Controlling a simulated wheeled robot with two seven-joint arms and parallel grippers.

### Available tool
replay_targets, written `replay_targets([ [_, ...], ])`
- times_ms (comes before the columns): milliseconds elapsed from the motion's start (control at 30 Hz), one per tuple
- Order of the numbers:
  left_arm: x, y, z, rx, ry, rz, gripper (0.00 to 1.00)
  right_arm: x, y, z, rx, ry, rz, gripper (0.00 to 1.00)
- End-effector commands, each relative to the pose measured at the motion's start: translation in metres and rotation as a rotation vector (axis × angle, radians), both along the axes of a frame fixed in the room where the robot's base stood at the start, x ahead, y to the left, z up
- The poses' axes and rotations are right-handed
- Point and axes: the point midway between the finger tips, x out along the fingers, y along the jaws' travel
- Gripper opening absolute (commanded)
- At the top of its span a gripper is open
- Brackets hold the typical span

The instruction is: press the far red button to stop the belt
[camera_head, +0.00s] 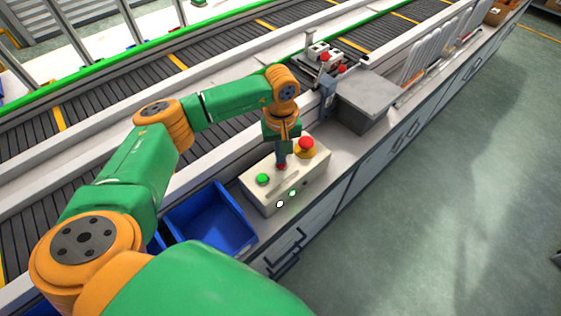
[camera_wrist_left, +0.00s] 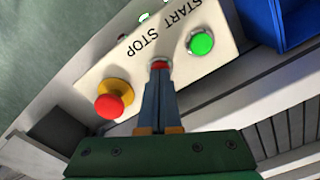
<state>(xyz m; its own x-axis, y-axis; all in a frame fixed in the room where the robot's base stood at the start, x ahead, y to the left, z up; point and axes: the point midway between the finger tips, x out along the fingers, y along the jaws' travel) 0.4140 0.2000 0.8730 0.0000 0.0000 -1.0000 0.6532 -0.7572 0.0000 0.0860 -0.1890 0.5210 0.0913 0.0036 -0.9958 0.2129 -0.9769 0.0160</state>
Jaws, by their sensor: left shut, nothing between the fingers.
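A cream control box (camera_head: 258,190) stands on the counter beside the belt. It carries a green button (camera_head: 263,179), a small red button (camera_head: 281,167) and a large red mushroom button (camera_head: 306,143) on a yellow base. In the left wrist view the small red button (camera_wrist_left: 160,64) lies by the word STOP, and the green button (camera_wrist_left: 200,42) by START. My left gripper (camera_head: 281,161) is shut and empty, pointing down with its tips at the small red button and partly hiding it. Contact looks likely, but I cannot tell how far it is pressed. My right gripper is out of view.
A blue bin (camera_head: 212,222) stands left of the box. A grey block-shaped unit (camera_head: 368,97) and a small device with red knobs (camera_head: 324,56) are behind it. The dark belt (camera_head: 220,135) runs along the far side. Open floor lies to the right.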

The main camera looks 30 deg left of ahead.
Motion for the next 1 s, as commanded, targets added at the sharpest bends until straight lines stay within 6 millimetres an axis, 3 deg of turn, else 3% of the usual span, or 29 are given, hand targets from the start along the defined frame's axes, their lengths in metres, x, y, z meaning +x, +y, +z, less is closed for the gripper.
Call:
replay_targets([
  [533, 0.0, 0.0, -0.004, 0.0, 0.0, 0.0, 0.0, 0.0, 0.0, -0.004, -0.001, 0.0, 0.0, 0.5],
  [1000, 0.0, 0.0, 0.061, 0.001, -0.001, 0.0, 0.0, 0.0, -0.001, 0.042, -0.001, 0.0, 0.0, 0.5],
])
